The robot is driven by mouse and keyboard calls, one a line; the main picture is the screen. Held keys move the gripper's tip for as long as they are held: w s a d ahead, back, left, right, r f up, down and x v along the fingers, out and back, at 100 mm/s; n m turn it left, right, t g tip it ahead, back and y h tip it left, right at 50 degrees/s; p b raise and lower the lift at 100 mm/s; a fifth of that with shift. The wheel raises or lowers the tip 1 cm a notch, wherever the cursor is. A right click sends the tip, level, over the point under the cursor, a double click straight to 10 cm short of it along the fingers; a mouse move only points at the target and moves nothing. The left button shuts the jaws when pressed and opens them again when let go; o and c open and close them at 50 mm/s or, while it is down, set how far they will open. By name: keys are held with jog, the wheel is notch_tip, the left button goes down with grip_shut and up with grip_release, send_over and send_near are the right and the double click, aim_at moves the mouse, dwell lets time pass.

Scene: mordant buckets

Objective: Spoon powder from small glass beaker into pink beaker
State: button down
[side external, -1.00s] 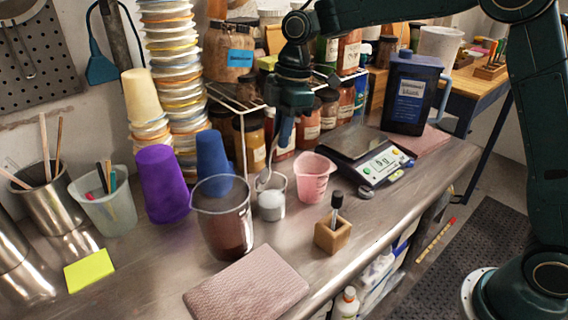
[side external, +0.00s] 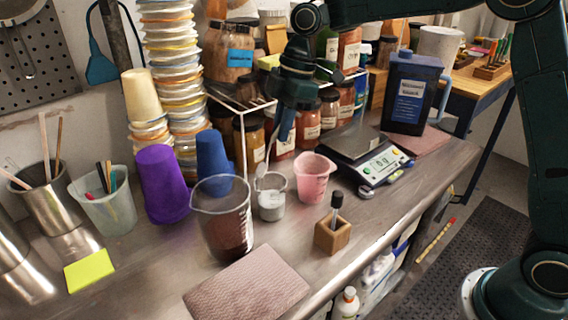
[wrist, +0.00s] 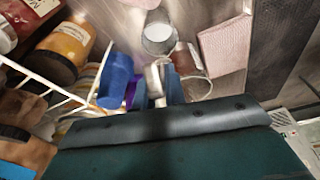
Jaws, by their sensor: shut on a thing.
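My gripper (side external: 285,122) is shut on a thin spoon (side external: 268,152) that slants down to the left. The spoon's low end is at the rim of the small glass beaker (side external: 271,205), in front of it or over it; I cannot tell which. White powder shows in that beaker, which also shows in the wrist view (wrist: 158,40). Whether the spoon carries powder is too small to tell. The pink beaker (side external: 314,180) stands upright just to the right of the small beaker, apart from the spoon. The gripper is above and behind both beakers.
A large glass beaker (side external: 225,222) of dark brown liquid stands close on the left. Blue (side external: 213,158) and purple (side external: 163,184) cups stand behind it. A wooden block (side external: 332,236) holds a vial at front; a scale (side external: 370,158) is at right. Jars and a white rack stand behind.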

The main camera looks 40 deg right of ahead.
jog(key=y, duration=0.2)
jog(key=r+t+y, duration=0.1)
jog(key=y, duration=0.1)
jog(key=shift+d+y, duration=0.1)
jog(key=shift+y, duration=0.3)
jog(key=shift+r+t+y, duration=0.2)
jog(key=shift+t+y, duration=0.05)
jog(key=shift+y, duration=0.5)
jog(key=shift+r+t+y, duration=0.2)
jog(key=shift+t+y, duration=0.05)
jog(key=shift+y, duration=0.5)
jog(key=shift+s+d+f, duration=0.1)
jog(key=shift+d+f, duration=0.05)
jog(key=shift+d, duration=0.3)
jog(key=s+d+f+m+t+h, duration=0.1)
jog(key=s+d+f+m+t, duration=0.1)
jog(key=d, duration=0.5)
jog(key=s+d+f+m+t, duration=0.2)
jog(key=s+d+m+t, duration=0.1)
jog(key=s+d, duration=0.3)
jog(key=shift+d+f+m+t+h, duration=0.3)
jog(key=shift+d+f+m+h, duration=0.1)
jog(key=shift+d, duration=0.6)
jog(key=shift+w+a, duration=0.1)
